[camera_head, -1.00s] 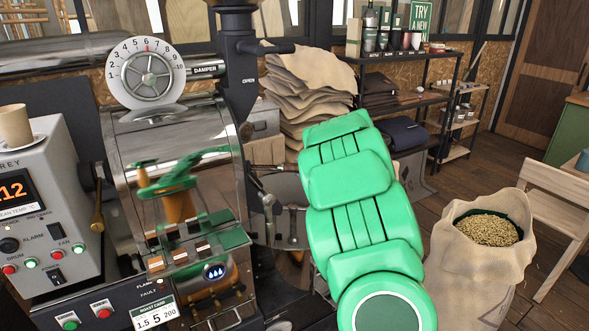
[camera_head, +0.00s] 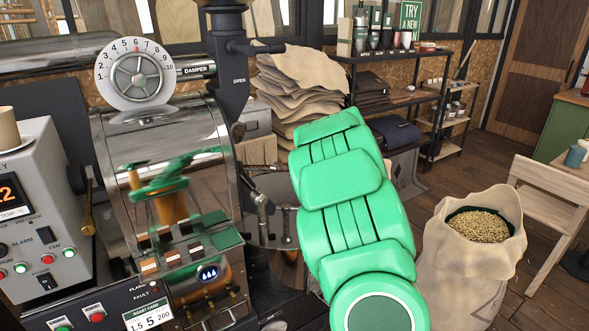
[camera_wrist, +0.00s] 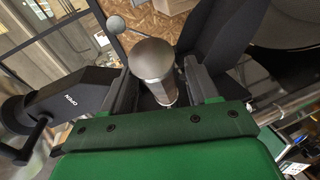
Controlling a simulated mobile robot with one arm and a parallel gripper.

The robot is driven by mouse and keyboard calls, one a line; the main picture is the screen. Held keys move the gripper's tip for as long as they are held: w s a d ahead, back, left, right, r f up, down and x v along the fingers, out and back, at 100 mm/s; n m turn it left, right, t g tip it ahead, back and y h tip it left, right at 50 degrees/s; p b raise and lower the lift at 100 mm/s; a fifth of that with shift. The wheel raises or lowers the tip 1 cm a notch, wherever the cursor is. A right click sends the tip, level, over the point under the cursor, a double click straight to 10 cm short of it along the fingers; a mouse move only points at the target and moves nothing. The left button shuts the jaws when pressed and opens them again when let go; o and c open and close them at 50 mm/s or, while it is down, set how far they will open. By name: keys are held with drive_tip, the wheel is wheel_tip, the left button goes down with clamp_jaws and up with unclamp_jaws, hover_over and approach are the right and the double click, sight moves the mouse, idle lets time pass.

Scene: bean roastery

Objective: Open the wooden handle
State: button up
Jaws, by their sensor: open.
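In the wrist view, a brownish-grey, round-ended handle (camera_wrist: 153,60) stands between the two dark fingers of my gripper (camera_wrist: 160,72). It looks like the wooden handle, though its material is hard to tell. The fingers are open around it, and I cannot tell whether either touches it. In the head view, my green arm reaches away past the roaster (camera_head: 165,150), and my gripper and that handle are hidden. A small brown handle (camera_head: 88,213) also shows on the roaster's left side.
In the wrist view, a dark part lettered OPEN (camera_wrist: 70,101) is close on the left and a ball knob (camera_wrist: 115,25) lies beyond. In the head view, stacked sacks (camera_head: 295,90) stand behind the roaster. A bean sack (camera_head: 460,265) stands on the right.

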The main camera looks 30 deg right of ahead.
drive_tip(key=v, duration=0.7)
drive_tip(key=shift+c, duration=0.3)
